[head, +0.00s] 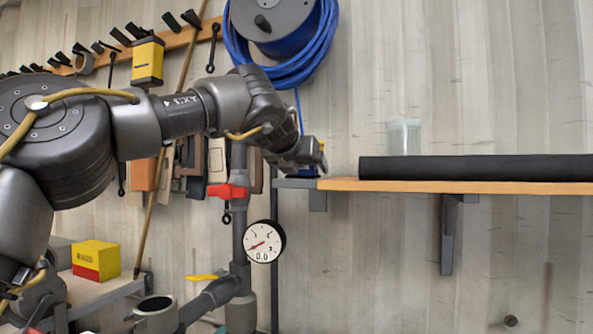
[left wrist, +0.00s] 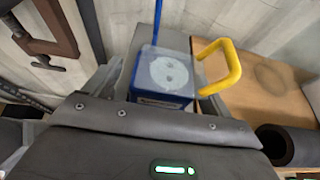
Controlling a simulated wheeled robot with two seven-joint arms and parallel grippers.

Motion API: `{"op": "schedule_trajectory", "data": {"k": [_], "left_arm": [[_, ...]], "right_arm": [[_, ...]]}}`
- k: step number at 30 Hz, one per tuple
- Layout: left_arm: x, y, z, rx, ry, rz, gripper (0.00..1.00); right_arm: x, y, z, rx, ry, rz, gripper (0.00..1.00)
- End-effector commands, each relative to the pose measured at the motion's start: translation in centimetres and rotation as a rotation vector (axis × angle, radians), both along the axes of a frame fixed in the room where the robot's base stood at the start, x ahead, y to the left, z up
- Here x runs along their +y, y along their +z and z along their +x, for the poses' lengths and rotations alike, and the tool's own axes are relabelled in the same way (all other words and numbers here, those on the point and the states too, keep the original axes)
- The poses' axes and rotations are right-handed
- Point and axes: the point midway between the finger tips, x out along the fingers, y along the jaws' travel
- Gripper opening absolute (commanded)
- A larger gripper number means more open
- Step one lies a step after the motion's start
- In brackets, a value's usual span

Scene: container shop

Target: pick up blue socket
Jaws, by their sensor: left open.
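The blue socket (left wrist: 163,78) is a blue box with a pale round face, seen in the left wrist view. A yellow handle (left wrist: 226,62) stands beside it on the right. In the head view a bit of the blue socket (head: 303,172) shows under my left gripper (head: 300,156), at the left end of the shelf. My left gripper is open, with one grey finger on each side of the socket in the left wrist view. Whether the fingers touch it I cannot tell, and its lower part is hidden behind the gripper body. My right gripper is not in view.
A wooden shelf (head: 345,184) extends right, bearing a dark roll (head: 470,168); a clear jar (head: 404,138) shows above it. A blue hose reel (head: 300,70) hangs above. A pipe with a red valve (head: 228,191) and a gauge (head: 263,242) stands below my left arm.

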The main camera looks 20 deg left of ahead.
Motion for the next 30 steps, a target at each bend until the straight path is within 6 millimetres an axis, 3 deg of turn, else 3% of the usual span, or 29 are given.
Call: {"op": "schedule_trajectory", "data": {"k": [2,21,30], "left_arm": [[-0.09,0.00,-0.02,0.000,-0.001,0.001,0.84],[0.20,-0.05,-0.04,0.001,0.004,-0.001,0.00],[0.06,0.41,-0.05,-0.006,0.002,-0.003,0.00]], "right_arm": [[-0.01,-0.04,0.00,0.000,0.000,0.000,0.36],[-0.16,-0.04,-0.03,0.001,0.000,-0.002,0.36],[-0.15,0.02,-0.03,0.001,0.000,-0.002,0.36]]}}
